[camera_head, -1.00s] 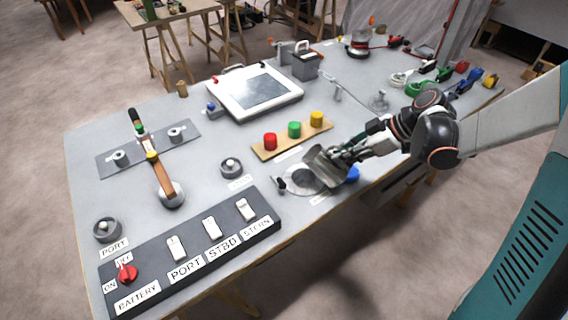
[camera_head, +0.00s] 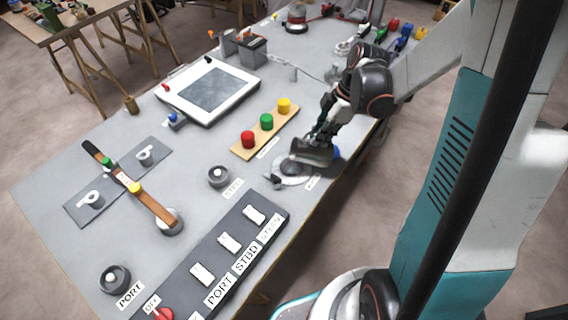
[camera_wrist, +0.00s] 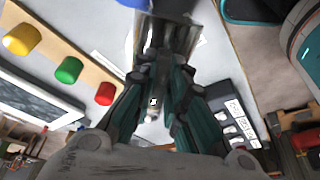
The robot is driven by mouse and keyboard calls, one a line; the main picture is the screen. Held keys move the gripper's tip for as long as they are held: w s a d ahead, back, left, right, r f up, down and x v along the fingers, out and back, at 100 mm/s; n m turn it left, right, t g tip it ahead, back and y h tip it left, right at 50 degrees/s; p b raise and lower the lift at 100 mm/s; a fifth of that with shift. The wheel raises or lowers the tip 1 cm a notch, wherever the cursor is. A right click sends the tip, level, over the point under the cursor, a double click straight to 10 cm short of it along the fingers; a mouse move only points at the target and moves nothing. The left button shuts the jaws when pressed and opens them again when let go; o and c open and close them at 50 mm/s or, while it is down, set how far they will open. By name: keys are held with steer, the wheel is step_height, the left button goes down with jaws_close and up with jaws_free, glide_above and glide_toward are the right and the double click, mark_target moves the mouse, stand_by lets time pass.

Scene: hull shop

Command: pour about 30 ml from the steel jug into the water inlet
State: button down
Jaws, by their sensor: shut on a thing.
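The steel jug (camera_head: 312,152) is in my gripper (camera_head: 324,133), which is shut on it. In the head view the jug is tipped well over, its mouth end towards the left, low above a round pale plate (camera_head: 285,180) on the bench that looks like the water inlet. The jug hides part of this plate, and I cannot see the opening or any stream of water. In the wrist view the jug (camera_wrist: 166,30) shows as dark, shiny metal between the fingertips of my gripper (camera_wrist: 168,62).
A small dark fitting (camera_head: 276,182) sits at the plate's left edge. A blue knob (camera_head: 335,152) is just right of the jug. A board with red, green and yellow buttons (camera_head: 250,153) lies behind.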

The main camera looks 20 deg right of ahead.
steer(key=shift+w+a, duration=0.1)
steer(key=shift+a, duration=0.05)
steer(key=shift+a+h, duration=0.1)
steer(key=shift+h, duration=0.2)
steer(key=shift+a+f, duration=0.1)
steer(key=shift+d, duration=0.55)
stand_by(0.3)
steer(key=shift+d+f+h, duration=0.1)
steer(key=shift+d+h, duration=0.1)
steer(key=shift+h, duration=0.4)
steer(key=shift+g, duration=0.3)
stand_by(0.6)
